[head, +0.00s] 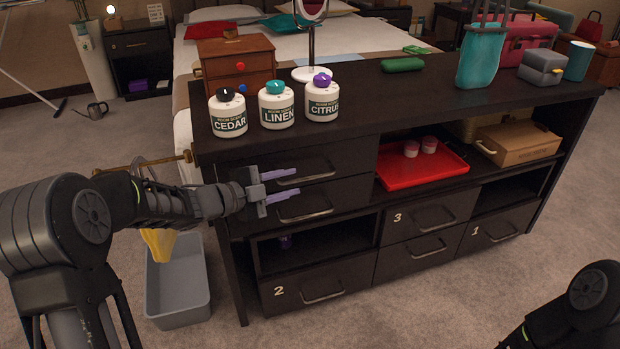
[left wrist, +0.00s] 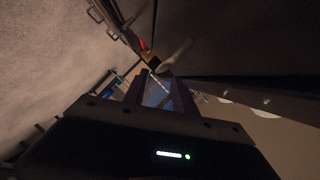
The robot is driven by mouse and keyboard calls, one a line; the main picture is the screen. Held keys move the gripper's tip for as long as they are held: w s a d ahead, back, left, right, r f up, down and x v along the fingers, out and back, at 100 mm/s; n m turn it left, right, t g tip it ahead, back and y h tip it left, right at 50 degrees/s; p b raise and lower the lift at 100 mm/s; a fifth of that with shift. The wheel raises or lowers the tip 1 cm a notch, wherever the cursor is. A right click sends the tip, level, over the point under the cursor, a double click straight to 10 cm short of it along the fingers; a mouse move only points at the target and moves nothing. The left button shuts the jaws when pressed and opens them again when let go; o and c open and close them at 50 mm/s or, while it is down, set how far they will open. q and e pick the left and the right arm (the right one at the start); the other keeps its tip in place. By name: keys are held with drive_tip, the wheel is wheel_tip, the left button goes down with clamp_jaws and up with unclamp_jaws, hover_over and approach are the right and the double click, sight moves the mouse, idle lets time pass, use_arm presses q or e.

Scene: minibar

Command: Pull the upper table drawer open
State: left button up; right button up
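The dark table (head: 450,92) has two closed drawers one above the other at its upper left. The upper drawer (head: 345,155) has a metal bar handle (head: 322,176); the lower drawer (head: 350,190) has a similar handle (head: 318,213). My left gripper (head: 284,186) is in front of them, its two purple fingers parted, one above the other. The upper finger overlaps the left end of the upper handle in the head view; contact cannot be told. The left wrist view is dark, with the drawer handle not clearly identifiable. My right gripper is out of view; only part of that arm shows.
Cedar (head: 228,116), linen (head: 276,107) and citrus (head: 321,102) jars stand near the tabletop's front edge above the drawers. A red tray (head: 425,178) sits on the shelf to the right. A grey bin (head: 178,295) stands on the floor at the table's left.

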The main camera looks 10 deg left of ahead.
sight(304, 179)
use_arm(q)
drive_tip(key=b+x, duration=0.1)
drive_tip(key=x, duration=0.5)
drive_tip(key=shift+f, duration=0.2)
drive_tip(key=shift+w+d+b, duration=0.25)
drive_tip(key=shift+w+b, duration=0.05)
drive_tip(key=shift+c, duration=0.4)
clamp_jaws()
idle(0.5)
